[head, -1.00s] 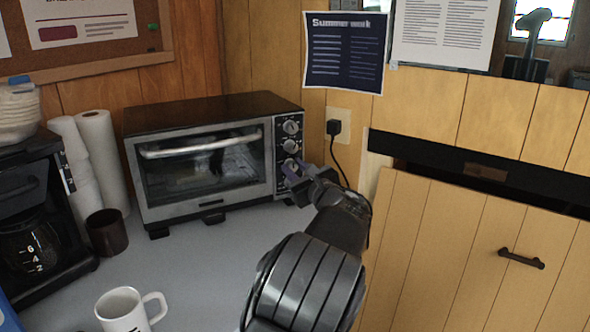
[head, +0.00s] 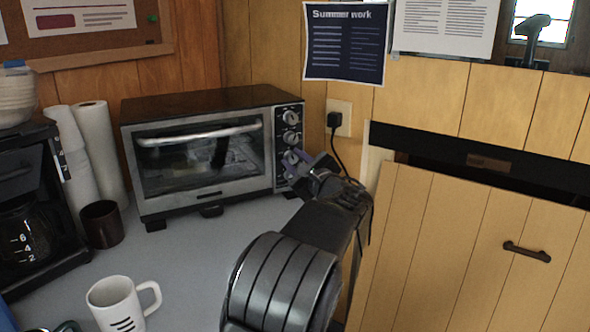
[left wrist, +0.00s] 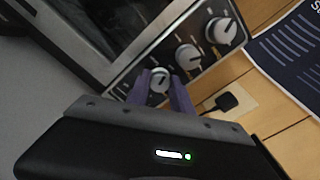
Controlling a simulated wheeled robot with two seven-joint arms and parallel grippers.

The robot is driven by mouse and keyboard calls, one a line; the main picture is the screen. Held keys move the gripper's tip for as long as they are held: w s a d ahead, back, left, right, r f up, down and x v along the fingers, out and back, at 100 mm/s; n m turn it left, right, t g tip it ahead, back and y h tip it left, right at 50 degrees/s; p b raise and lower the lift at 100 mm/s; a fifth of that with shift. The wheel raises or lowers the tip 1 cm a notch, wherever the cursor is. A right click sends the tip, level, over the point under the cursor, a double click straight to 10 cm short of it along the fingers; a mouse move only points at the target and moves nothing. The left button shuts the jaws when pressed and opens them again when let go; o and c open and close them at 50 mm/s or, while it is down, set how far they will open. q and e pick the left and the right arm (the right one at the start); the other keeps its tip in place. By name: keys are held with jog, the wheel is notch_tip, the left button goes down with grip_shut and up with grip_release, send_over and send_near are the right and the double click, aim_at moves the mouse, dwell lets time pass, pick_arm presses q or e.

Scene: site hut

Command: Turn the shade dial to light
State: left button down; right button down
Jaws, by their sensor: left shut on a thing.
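The toaster oven (head: 205,100) stands on the counter with a column of three round dials on its right panel: a top dial (head: 291,117), a middle dial (head: 290,138) and a lowest dial. My left gripper (head: 296,164) reaches this panel from the front right. In the left wrist view the purple fingers of my left gripper (left wrist: 161,92) are on both sides of the lowest dial (left wrist: 159,79), shut on it. The dial markings are too small to read, so I cannot tell its setting or which dial is shade. My right gripper is out of view.
A white mug (head: 114,303) stands at the front of the counter. A brown cup (head: 102,225), paper towel rolls (head: 100,150) and a coffee maker (head: 30,215) are at left. The oven's plug (head: 334,121) is in the wall outlet.

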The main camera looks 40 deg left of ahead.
pick_arm(q)
jog(key=n+b, duration=0.6)
jog(key=b, duration=0.1)
jog(key=shift+f, duration=0.35)
jog(key=shift+r+n+b, duration=0.1)
jog(key=shift+n+b, duration=0.55)
jog(key=shift+n, duration=0.05)
jog(key=shift+r+n+b, duration=0.15)
jog(key=shift+n+b, duration=0.15)
jog(key=shift+n, duration=0.1)
jog(key=c, duration=1.1)
grip_release()
jog(key=shift+c, duration=0.2)
jog(key=shift+r, duration=0.1)
